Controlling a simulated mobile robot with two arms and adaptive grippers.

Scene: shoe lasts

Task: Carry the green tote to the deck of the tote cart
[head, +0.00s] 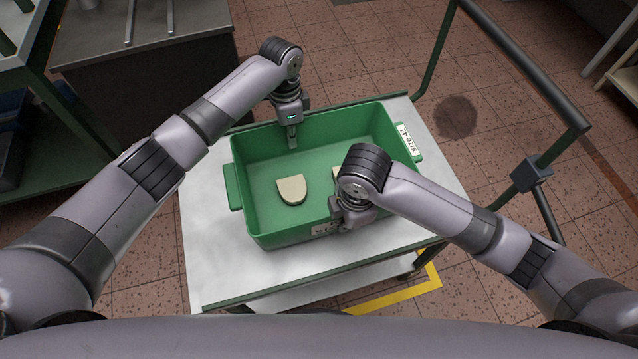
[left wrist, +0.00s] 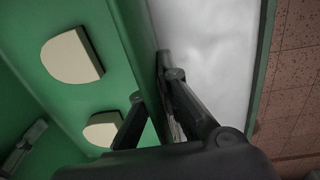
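The green tote (head: 240,166) is over the pale deck of the tote cart (head: 208,254), upright and within its edges; I cannot tell whether its base touches the deck. Its label reads "Size 41". My left gripper (head: 292,136) is at the far wall. In the left wrist view its fingers (left wrist: 152,82) straddle the tote wall (left wrist: 132,38), close against both sides. My right gripper (head: 340,214) is at the near wall; its fingers are mostly hidden by the wrist. A cream shoe last piece (head: 291,190) lies inside, with another partly hidden behind my right wrist.
The cart's dark push handle (head: 525,65) rises at the right on green posts. A grey-topped bench (head: 140,45) stands behind left, a green shelf rack (head: 55,150) at the left. Yellow floor marking (head: 400,295) shows by the cart's near right corner. Tiled floor at the right is open.

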